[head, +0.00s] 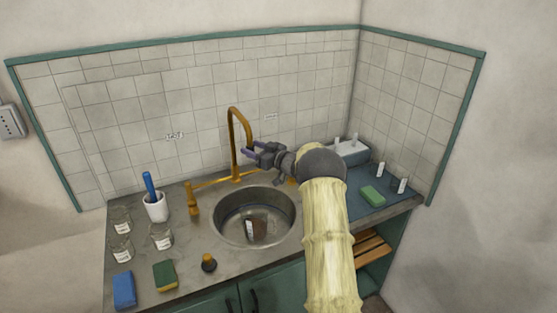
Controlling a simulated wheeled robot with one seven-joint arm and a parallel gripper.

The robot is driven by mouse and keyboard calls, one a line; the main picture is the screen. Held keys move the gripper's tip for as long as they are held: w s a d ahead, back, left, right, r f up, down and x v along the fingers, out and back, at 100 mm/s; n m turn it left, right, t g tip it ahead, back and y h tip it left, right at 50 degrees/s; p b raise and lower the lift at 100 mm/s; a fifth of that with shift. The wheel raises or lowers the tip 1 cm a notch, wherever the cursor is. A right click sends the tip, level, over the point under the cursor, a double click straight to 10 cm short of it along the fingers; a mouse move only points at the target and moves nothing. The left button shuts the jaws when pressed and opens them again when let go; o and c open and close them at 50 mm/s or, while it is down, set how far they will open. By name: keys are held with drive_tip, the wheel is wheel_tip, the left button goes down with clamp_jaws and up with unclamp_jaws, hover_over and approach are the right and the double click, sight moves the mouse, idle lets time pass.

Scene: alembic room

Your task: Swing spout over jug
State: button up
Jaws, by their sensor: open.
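The brass spout (232,134) rises in a tall hook behind the round sink, and its end bends down to the right. My gripper (250,151) is open beside the downturned end of the spout. I cannot tell whether the fingers are around it or touching it. A clear vessel with a brown and white part, seemingly the jug (255,229), stands inside the sink basin (222,230). Its outline is hard to make out. The spout's end is behind and above the jug in the picture.
Left of the sink are a white cup (156,207) with a blue-handled brush, several labelled glass jars (161,237), a blue sponge (124,290) and a green-yellow sponge (165,275). A dark stopper (208,263) sits in front. A green block (372,195) lies on the right mat.

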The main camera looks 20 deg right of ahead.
drive_tip(key=b+v, duration=0.4)
drive_tip(key=v, duration=1.2)
drive_tip(key=shift+a, duration=0.1)
drive_tip(key=s+a+f+m+g+h, duration=0.1)
drive_tip(key=s+a+m+g+h, duration=0.3)
drive_tip(key=a+h, duration=0.45)
drive_tip(key=s+a+f+g, duration=0.2)
drive_tip(key=s+a, duration=0.3)
drive_tip(key=s, duration=0.4)
drive_tip(key=s+a+f+m+g, duration=0.1)
drive_tip(key=s+a+f+g, duration=0.2)
drive_tip(key=s, duration=0.5)
drive_tip(key=s+a+f+g, duration=0.3)
drive_tip(key=s+a+g, duration=0.1)
drive_tip(key=s+a, duration=0.3)
drive_tip(key=s, duration=0.2)
drive_tip(key=shift+s+f+m, duration=0.25)
drive_tip(key=shift+s+m, duration=0.05)
drive_tip(key=shift+s, duration=0.1)
